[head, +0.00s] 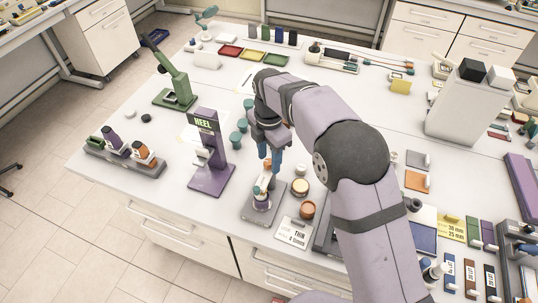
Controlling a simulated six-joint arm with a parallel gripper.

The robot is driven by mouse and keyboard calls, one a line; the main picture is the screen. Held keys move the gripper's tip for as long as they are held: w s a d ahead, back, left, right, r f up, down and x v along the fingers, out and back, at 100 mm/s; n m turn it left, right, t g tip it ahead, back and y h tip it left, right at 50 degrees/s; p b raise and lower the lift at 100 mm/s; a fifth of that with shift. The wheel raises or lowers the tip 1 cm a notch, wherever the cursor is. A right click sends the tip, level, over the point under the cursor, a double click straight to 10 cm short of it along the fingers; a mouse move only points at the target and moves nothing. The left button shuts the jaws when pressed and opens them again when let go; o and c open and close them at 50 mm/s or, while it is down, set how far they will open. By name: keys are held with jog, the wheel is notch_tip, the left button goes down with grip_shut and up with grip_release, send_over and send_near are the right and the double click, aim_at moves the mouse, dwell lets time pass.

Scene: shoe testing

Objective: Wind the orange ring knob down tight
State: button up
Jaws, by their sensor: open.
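A small fixture with a grey base plate (251,215) stands at the front middle of the bench. The fingers and arm hide part of the fixture's top.
A purple stand marked HEEL (207,155) is close to the left. Round jars (300,187) and a printed card (293,234) lie close to the right. Teal pieces (238,135) stand behind. The bench's front edge is near; free bench lies front left of the fixture.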

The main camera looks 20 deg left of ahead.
jog(key=shift+c, duration=0.5)
jog(key=c, duration=1)
jog(key=shift+o, duration=0.2)
